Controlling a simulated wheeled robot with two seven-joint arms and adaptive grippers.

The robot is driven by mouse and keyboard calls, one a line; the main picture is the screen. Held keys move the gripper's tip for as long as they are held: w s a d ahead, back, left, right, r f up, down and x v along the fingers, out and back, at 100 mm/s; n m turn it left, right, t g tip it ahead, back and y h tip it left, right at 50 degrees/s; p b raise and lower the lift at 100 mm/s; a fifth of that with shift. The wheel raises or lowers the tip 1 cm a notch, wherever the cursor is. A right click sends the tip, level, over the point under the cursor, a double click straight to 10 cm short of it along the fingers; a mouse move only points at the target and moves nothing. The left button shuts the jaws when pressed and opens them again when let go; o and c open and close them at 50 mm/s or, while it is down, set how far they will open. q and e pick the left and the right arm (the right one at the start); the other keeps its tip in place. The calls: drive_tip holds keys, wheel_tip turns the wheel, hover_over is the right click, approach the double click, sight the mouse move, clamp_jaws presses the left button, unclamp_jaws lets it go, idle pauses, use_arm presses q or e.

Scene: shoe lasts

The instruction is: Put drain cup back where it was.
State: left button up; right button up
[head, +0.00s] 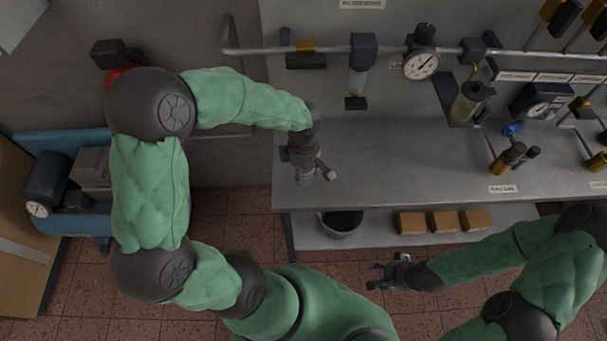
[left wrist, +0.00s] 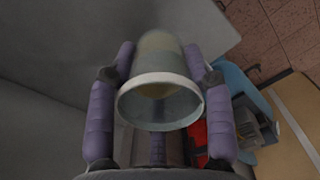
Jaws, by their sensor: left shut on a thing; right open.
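The drain cup (left wrist: 160,62), a pale see-through cup with a whitish rim, sits between the two purple finger pads in the left wrist view. Its open rim faces the camera. My left gripper (head: 316,172) is shut on it, over the left end of the grey bench in the head view. There the cup is mostly hidden by the gripper, and I cannot tell its height above the bench. My right gripper (head: 385,276) is open and empty, in front of the bench, low in the head view.
The grey bench (head: 400,150) has a clear middle. Above it a pipe (head: 390,51) carries a filter unit (head: 359,75) and a gauge (head: 421,64). Below are a dark bucket (head: 341,222) and several brown boxes (head: 442,221). A blue compressor (head: 85,185) stands at left.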

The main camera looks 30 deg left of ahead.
use_arm(q)
drive_tip(key=shift+w+a+f, duration=0.2)
drive_tip(key=shift+w+f, duration=0.15)
drive_tip(key=shift+f, duration=0.15)
drive_tip(key=shift+w+a+f, duration=0.2)
drive_tip(key=shift+w+f, duration=0.1)
drive_tip(key=shift+f, duration=0.15)
drive_tip(key=shift+f+b, duration=0.45)
drive_tip(key=shift+f, duration=1.05)
drive_tip(key=shift+f, duration=0.1)
drive_tip(key=shift+f, duration=0.1)
drive_tip(key=o, duration=1.3)
drive_tip(key=shift+r, duration=0.3)
wheel_tip(320, 180, up, 12)
drive_tip(key=p, duration=0.2)
